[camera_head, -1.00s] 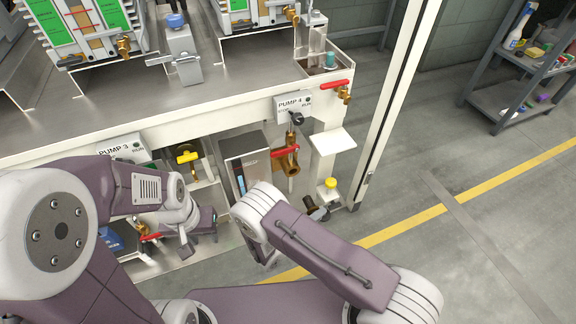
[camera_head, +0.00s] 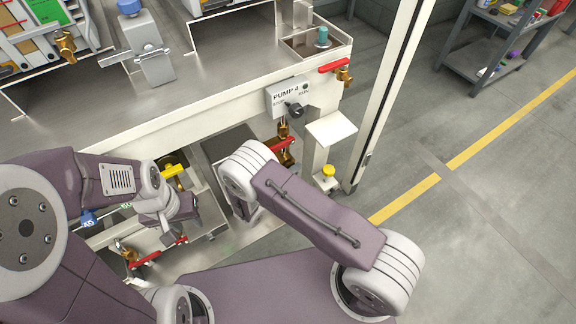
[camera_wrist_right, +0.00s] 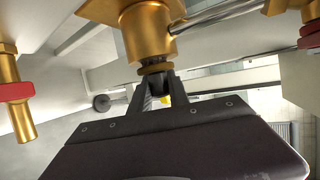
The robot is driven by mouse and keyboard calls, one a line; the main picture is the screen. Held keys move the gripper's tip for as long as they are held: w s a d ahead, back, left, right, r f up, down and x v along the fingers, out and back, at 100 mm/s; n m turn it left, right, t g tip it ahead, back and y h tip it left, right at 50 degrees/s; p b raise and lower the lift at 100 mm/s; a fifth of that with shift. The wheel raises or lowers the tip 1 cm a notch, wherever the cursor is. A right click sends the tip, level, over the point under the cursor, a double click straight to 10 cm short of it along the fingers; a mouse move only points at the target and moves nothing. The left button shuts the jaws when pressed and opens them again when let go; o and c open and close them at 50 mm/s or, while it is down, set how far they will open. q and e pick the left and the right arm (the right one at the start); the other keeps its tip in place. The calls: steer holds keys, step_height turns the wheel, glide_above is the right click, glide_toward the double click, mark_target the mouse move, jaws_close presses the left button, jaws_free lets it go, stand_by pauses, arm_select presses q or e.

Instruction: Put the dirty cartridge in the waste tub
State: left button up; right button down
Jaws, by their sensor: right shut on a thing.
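I cannot make out a dirty cartridge or a waste tub in either view. My right gripper (camera_wrist_right: 156,84) is shut in the right wrist view, its fingertips at the narrow lower end of a brass fitting (camera_wrist_right: 148,32). In the head view the right gripper is hidden behind its own arm, near the brass valve under the PUMP 4 panel (camera_head: 288,97). My left gripper (camera_head: 190,214) is below the bench edge, near a yellow-handled valve (camera_head: 173,171) and a red-handled valve (camera_head: 160,252). Its jaw opening is not clear.
The steel bench (camera_head: 225,80) carries pump equipment and a corner tray (camera_head: 339,48) holding a teal-topped piece. A white post (camera_head: 385,90), a small white shelf (camera_head: 331,128) and a yellow knob (camera_head: 328,171) stand at right.

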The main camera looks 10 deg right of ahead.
steer(key=shift+w+a, duration=0.2)
steer(key=shift+w, duration=0.4)
steer(key=shift+a+r, duration=0.1)
steer(key=shift+r, duration=0.05)
steer(key=c, duration=1.3)
jaws_free()
steer(key=shift+s, duration=0.1)
arm_select(q)
steer(key=shift+w+a+f, duration=0.15)
steer(key=shift+a, duration=0.15)
arm_select(e)
steer(key=shift+o, duration=0.2)
